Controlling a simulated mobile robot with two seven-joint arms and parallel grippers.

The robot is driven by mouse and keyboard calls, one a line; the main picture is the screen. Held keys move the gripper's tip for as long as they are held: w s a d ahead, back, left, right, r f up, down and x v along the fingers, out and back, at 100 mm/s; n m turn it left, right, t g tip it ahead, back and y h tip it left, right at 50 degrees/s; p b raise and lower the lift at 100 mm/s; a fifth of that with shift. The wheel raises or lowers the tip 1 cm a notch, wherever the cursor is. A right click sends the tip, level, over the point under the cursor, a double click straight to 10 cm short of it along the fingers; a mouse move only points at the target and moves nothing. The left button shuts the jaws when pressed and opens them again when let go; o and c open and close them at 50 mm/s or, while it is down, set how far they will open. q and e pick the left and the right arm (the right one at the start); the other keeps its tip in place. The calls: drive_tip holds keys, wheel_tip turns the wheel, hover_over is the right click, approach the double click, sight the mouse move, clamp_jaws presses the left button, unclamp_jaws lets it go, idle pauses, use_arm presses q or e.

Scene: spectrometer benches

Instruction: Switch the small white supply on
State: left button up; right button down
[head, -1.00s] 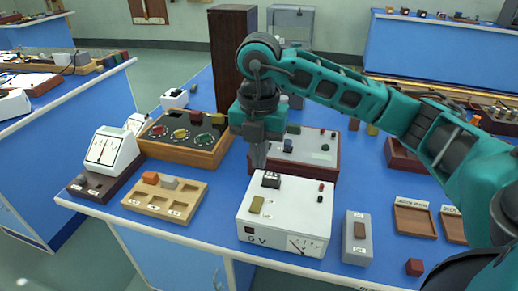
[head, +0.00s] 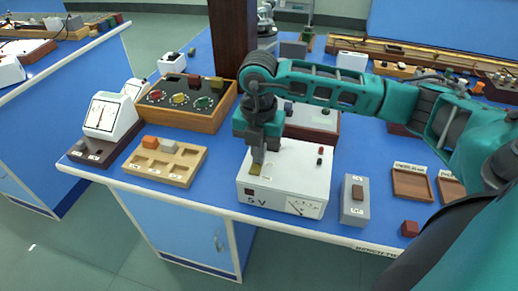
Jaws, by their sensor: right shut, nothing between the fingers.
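The white supply (head: 312,180), a box marked "5 V" with a small meter on its front, stands near the front edge of the bench. A yellowish piece (head: 255,172) shows on the left of its top, and small red and dark terminals (head: 320,155) show at the right. My right gripper (head: 258,158) points down, shut and empty, over the left part of the supply's top, close behind the yellowish piece. I cannot tell whether it touches. It hides the black part seen earlier on the top. My left gripper is not in view.
A grey box with a brown rocker (head: 356,193) stands right of the supply. A wooden tray (head: 187,165), a panel with round knobs (head: 207,115) and a white meter (head: 108,118) stand to the left. A tall dark post (head: 230,40) rises behind.

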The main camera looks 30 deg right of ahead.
drive_tip(key=shift+f, duration=0.3)
drive_tip(key=shift+s+a+r, duration=0.2)
drive_tip(key=shift+s+a, duration=0.35)
drive_tip(key=shift+a, duration=0.1)
drive_tip(key=shift+w+d+r, duration=0.1)
drive_tip(key=shift+r, duration=0.05)
